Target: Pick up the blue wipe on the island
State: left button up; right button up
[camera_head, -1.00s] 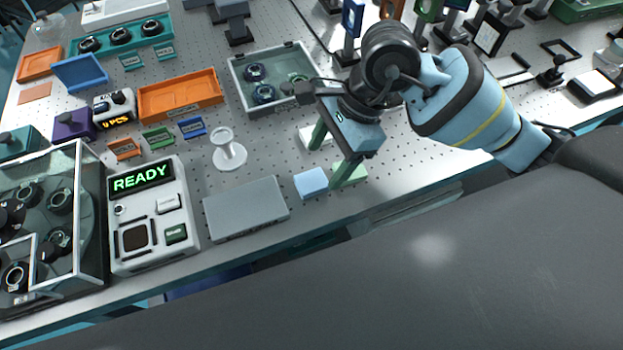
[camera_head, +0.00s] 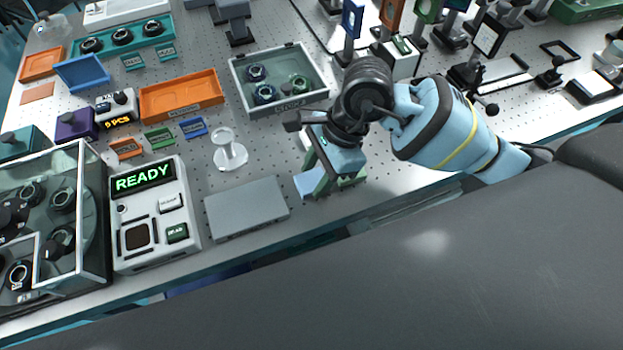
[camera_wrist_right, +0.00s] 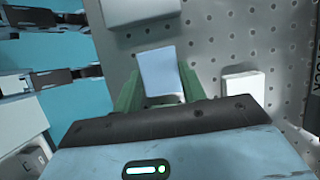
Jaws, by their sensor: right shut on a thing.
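The blue wipe (camera_head: 307,183) is a small pale blue square near the front edge of the perforated metal table, partly covered by my right gripper in the head view. My right gripper (camera_head: 322,191) is down at it with its green fingers. In the right wrist view the blue wipe (camera_wrist_right: 160,70) stands out between the two green fingers, and the gripper is shut on it. I cannot tell whether the wipe is clear of the table. My left gripper is not in view.
A grey flat plate (camera_head: 246,208) lies just left of the wipe. A white block (camera_wrist_right: 243,83) is to the right in the wrist view. A lidded case with lenses (camera_head: 278,78) stands behind, and a white stand (camera_head: 229,153) at left. The READY device (camera_head: 150,215) is farther left.

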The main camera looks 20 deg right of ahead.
aim_at(306, 182)
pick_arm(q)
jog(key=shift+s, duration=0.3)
pick_arm(e)
jog(key=shift+c, duration=0.6)
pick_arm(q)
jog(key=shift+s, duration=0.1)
pick_arm(e)
jog(key=shift+r, duration=0.1)
